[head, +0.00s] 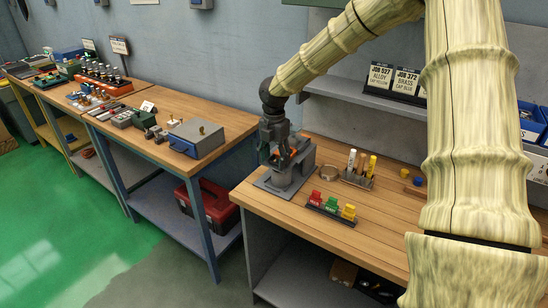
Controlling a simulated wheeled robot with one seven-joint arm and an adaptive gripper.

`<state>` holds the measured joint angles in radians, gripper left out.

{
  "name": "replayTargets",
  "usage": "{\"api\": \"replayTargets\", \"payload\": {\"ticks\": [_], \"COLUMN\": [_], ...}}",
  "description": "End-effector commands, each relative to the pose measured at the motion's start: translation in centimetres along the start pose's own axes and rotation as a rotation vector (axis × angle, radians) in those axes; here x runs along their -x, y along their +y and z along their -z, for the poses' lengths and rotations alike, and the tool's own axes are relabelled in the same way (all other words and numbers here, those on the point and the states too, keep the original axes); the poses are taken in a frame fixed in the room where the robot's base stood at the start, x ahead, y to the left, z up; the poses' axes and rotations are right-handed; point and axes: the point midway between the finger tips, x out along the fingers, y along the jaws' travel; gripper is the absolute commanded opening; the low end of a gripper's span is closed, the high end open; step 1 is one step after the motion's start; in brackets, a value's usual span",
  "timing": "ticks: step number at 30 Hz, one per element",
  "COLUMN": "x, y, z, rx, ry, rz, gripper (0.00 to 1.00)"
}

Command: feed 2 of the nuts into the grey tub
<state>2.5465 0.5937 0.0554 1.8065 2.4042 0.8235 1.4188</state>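My gripper (275,155) points down at the left end of the near wooden bench, directly over or in front of a grey fixture. An orange patch shows beside its fingers; I cannot tell what it belongs to. The finger gap is too small and dark to read. I cannot make out any nuts for certain.
Right of the dish stands a rack of upright cylinders (358,170). In front is a rack of red, green and yellow blocks (331,207). Yellow (404,173) and blue (418,181) pieces lie farther right. The bench's front middle is clear. Another bench holds a grey box (196,139).

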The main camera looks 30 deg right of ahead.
Motion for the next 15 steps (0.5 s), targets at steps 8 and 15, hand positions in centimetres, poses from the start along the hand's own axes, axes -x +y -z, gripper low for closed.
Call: {"api": "replayTargets", "payload": {"ticks": [8, 15], "x": [0.0, 0.1], "y": [0.0, 0.2], "z": [0.0, -1.5], "rx": [0.0, 0.001], "ry": [0.0, 0.0], "rz": [-0.001, -0.002], "gripper": [0.08, 0.08]}}
